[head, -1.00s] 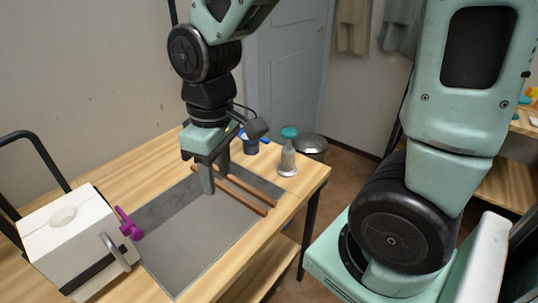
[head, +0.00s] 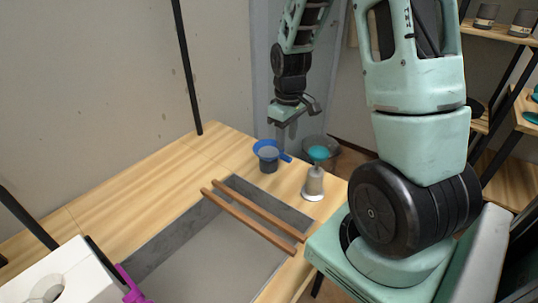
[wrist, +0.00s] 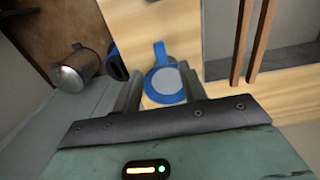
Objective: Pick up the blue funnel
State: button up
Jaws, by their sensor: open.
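The blue funnel (head: 264,145) has a round rim with a pale grey middle and a flat handle pointing right. In the head view it sits on a dark grey cup (head: 269,166) near the table's far end. My gripper (head: 285,133) is open and empty, pointing down, and shows above and behind the funnel in the head view. In the wrist view the funnel (wrist: 168,98) lies beyond and between the two open fingers (wrist: 162,84), its handle pointing up. The fingers appear apart from it; the exact gap is hard to tell.
Two wooden bars (head: 255,218) lie across a grey sunken basin (head: 205,262). A metal bin (wrist: 80,68) stands off the table. The tabletop left of the funnel (head: 150,175) is clear.

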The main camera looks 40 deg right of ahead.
aim_at(285, 156)
notch_tip(285, 156, down, 8)
jog(key=shift+a+f+p, duration=0.1)
jog(key=shift+p, duration=0.2)
jog(key=shift+c, duration=0.3)
grip_shut()
